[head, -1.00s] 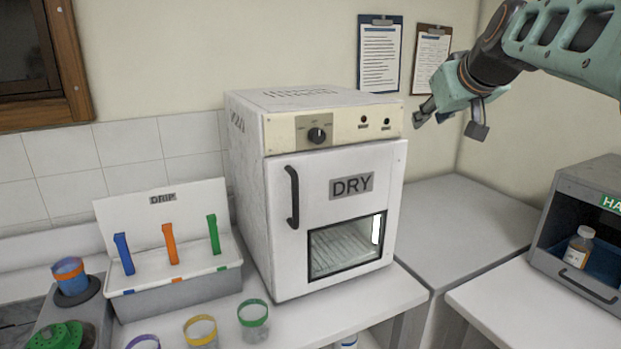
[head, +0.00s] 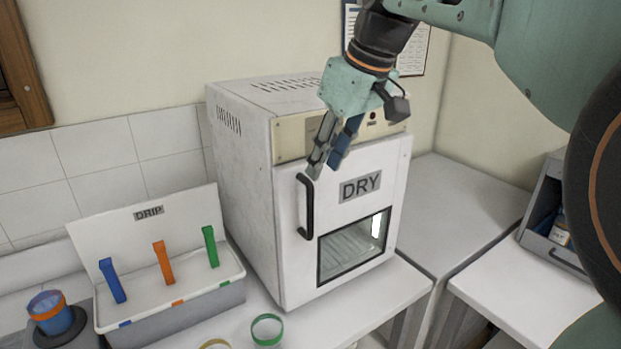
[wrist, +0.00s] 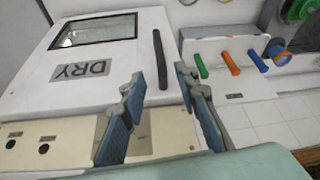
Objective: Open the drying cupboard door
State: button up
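The drying cupboard (head: 240,180) is a white box with a cream control panel on top of its front. Its door (head: 335,225), marked DRY, is closed and has a small window at the lower right. A black vertical handle (head: 304,207) is on the door's left side; in the wrist view the handle (wrist: 160,60) lies ahead, between the lines of the two fingers. My gripper (head: 322,165) is in front of the door's upper left, close to the handle's top end. In the wrist view my gripper (wrist: 158,92) has its fingers apart with nothing between them.
A drip rack (head: 180,295) with blue, orange and green upright pieces stands left of the cupboard. Rimmed glass containers, one with a green rim (head: 267,330), stand in front. A grey cabinet (head: 548,240) is at the right. The counter right of the cupboard (head: 470,195) is clear.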

aim_at(313, 194)
jog(key=x, duration=1)
jog(key=shift+f, duration=0.35)
grip_shut()
